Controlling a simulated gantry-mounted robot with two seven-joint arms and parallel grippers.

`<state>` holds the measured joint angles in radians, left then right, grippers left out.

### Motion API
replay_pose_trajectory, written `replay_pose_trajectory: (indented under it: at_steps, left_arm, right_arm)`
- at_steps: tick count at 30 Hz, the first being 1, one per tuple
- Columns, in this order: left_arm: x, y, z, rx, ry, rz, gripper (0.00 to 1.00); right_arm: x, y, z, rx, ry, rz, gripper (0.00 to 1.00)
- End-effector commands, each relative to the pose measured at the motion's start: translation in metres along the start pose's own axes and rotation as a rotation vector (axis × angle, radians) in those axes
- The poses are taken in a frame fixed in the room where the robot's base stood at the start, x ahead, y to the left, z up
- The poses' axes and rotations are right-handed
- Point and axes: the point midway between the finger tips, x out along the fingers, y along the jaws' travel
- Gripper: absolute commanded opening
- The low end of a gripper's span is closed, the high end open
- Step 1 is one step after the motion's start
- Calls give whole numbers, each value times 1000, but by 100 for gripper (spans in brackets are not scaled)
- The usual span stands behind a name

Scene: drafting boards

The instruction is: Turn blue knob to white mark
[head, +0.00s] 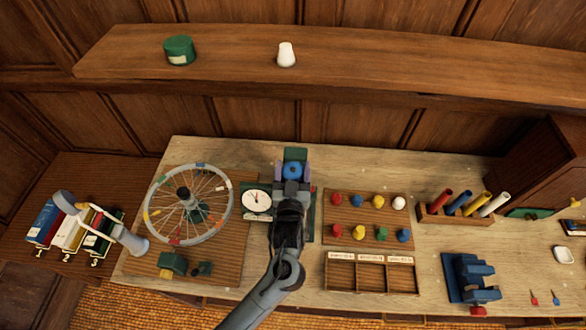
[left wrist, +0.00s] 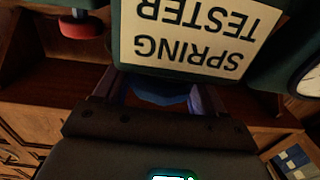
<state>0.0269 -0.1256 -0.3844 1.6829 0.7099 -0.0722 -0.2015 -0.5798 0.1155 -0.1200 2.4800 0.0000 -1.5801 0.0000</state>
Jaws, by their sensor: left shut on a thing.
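The blue knob (head: 293,169) sits on the spring tester on the table, below its green top block (head: 294,154). My left gripper (head: 292,178) reaches up to it from the front, with its fingers on both sides of the knob. In the left wrist view the blue knob (left wrist: 160,92) shows partly between the fingers of my left gripper (left wrist: 152,98), which is shut on it. The "SPRING TESTER" label (left wrist: 195,35) is upside down above. A white dial (head: 257,201) is left of the gripper. I cannot make out the white mark. My right gripper is not in view.
A spoked wheel (head: 160,214) stands to the left. A board of coloured knobs (head: 367,218) and a compartment tray (head: 371,273) lie close on the right. A blue vise-like block (head: 470,277) is farther right. A shelf (head: 360,60) runs above the table.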

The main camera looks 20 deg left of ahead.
Motion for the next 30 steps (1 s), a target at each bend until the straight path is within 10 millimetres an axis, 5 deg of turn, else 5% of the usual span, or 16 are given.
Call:
replay_pose_trajectory:
  at_steps: [15, 16, 19, 30]
  left_arm:
    - [0, 0, -1, -2, 2, -22, 40]
    - [0, 0, -1, -2, 2, -21, 74]
    - [0, 0, 0, -1, 2, -21, 89]
    - [-2, 0, 0, -1, 1, -21, 91]
  right_arm:
    - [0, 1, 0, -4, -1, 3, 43]
    - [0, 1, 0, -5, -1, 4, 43]
    - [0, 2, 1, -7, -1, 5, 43]
    - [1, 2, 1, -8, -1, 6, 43]
